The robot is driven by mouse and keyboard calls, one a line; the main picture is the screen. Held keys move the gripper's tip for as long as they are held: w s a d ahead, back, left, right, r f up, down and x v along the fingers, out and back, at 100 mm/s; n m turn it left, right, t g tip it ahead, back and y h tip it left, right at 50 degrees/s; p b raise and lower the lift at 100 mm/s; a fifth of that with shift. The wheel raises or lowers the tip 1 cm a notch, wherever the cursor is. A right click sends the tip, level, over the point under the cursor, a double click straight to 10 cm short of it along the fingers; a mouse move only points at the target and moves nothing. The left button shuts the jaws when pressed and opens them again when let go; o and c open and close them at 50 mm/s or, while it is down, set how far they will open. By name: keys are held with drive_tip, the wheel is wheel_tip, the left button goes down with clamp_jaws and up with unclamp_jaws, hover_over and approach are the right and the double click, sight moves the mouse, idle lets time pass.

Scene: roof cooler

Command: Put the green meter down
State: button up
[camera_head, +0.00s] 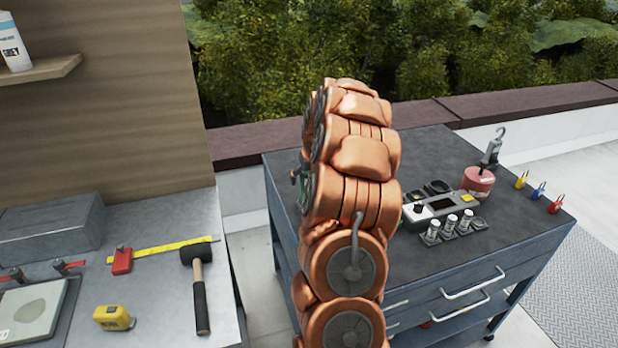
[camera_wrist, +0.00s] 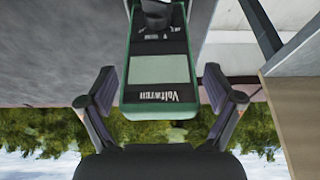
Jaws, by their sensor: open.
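The green meter (camera_wrist: 160,72) has a dark green case, a pale screen and a dark knob, with "Voltwren" lettering that reads upside down in the wrist view. My gripper (camera_wrist: 160,85) is open, with one finger on each side of the meter's end. A gap shows between the meter and each finger. In the head view my copper-coloured arm reaches over the dark-topped cart (camera_head: 420,160) and hides my gripper. Only a small green piece, probably the meter (camera_head: 301,187), shows at the arm's left edge, near the cart's left side. Whether the meter touches the cart top cannot be told.
On the cart stand a grey instrument (camera_head: 440,206), several small cylinders (camera_head: 450,224) and a red canister (camera_head: 478,181). Small coloured padlocks (camera_head: 538,189) line its right edge. A left bench holds a hammer (camera_head: 199,290) and a yellow tape measure (camera_head: 114,318).

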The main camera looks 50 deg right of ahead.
drive_tip(key=b+v, duration=0.3)
drive_tip(key=v, duration=0.9)
drive_tip(key=shift+a, duration=0.1)
drive_tip(key=s+a+n+g+y, duration=0.1)
drive_tip(key=s+a+n, duration=0.15)
drive_tip(key=a, duration=1.05)
drive_tip(key=s+a+n+g+y, duration=0.1)
drive_tip(key=s+a, duration=0.2)
drive_tip(key=a, duration=1.1)
drive_tip(key=s+a+f+g, duration=0.1)
drive_tip(key=s+a+f, duration=0.1)
drive_tip(key=s+a, duration=0.3)
drive_tip(key=s+a+f+n+g, duration=0.1)
drive_tip(key=s+a, duration=0.4)
drive_tip(key=s, duration=0.6)
drive_tip(key=s+a+f+n+g, duration=0.1)
drive_tip(key=s+a+f, duration=0.2)
drive_tip(key=s+a, duration=0.2)
drive_tip(key=s, duration=0.3)
drive_tip(key=shift+g, duration=0.4)
drive_tip(key=shift+s, duration=0.1)
